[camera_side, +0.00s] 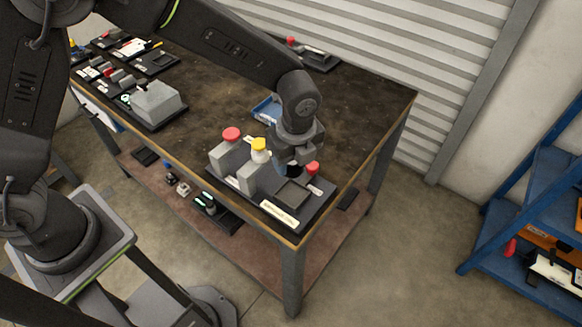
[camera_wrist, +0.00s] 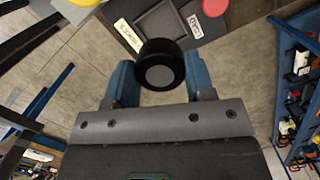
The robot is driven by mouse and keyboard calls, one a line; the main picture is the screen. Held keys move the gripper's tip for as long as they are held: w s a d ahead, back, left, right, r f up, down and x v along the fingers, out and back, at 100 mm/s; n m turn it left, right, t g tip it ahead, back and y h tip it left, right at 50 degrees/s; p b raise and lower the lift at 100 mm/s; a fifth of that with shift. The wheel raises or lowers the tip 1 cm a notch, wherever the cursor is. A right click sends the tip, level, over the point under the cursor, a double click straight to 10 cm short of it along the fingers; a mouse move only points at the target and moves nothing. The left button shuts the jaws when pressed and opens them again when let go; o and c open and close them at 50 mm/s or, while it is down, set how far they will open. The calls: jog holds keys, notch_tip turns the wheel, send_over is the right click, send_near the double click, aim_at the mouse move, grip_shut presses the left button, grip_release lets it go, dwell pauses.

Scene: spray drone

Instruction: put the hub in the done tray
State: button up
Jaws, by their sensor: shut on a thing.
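The hub (camera_wrist: 160,68), a black round part with a grey centre, is between the blue fingers of my gripper (camera_wrist: 160,82) in the wrist view. In the side view my gripper (camera_side: 291,170) points down over the dark fixture at the table's near right corner, and the hub is mostly hidden there. A shallow square tray (camera_side: 292,193) with a raised rim is set in that fixture, close to my gripper; it also shows in the wrist view (camera_wrist: 166,24), just beyond the hub. A cream label (camera_side: 280,214) lies along its front; its lettering is too small to read surely.
Grey blocks with a red knob (camera_side: 232,134) and a yellow knob (camera_side: 259,144) stand left of my gripper. Another red knob (camera_side: 312,168) is close on its right. A blue tray (camera_side: 267,108) lies behind. A grey housing (camera_side: 158,102) stands farther left. The table's middle is clear.

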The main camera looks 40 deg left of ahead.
notch_tip(320, 180, up, 6)
jog(key=w+a, duration=0.5)
jog(key=a, duration=0.6)
jog(key=w+a, duration=0.5)
jog(key=a, duration=0.6)
jog(key=w+a, duration=0.5)
jog(key=a, duration=0.6)
send_over(273, 113)
jog(key=shift+m, duration=0.3)
jog(key=f, duration=1.2)
jog(key=shift+d+f, duration=0.3)
jog(key=shift+f, duration=1.95)
jog(key=shift+f, duration=0.15)
jog(key=o, duration=0.8)
jog(key=shift+s, duration=0.1)
